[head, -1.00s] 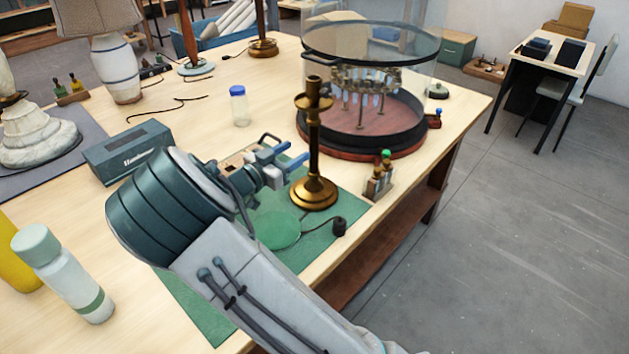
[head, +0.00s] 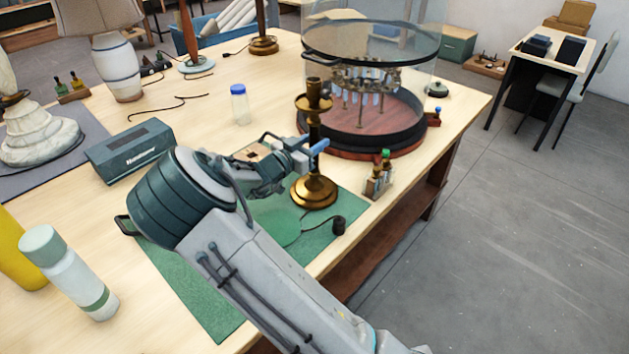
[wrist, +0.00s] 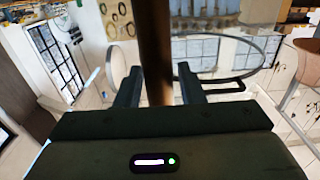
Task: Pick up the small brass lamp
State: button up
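The small brass lamp (head: 315,185) stands upright on the green mat (head: 205,305) in the head view, with a round base, slim stem and cupped top. My gripper (head: 314,149) reaches it from the left at mid-stem, one finger passing in front of the stem. In the wrist view the brown stem (wrist: 155,60) rises between the two fingers of my gripper (wrist: 158,88). The fingers are apart, with a narrow gap seen at the right of the stem; contact on the left is unclear.
A glass-domed case (head: 370,95) stands close behind the lamp. A small rack of bottles (head: 379,178) is to its right, near the table edge. A dark plug (head: 339,225) lies in front of the base. A blue-capped jar (head: 240,104) and a teal box (head: 130,150) are to the left.

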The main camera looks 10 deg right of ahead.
grip_shut()
dwell(1.1)
jog(key=shift+r, duration=0.1)
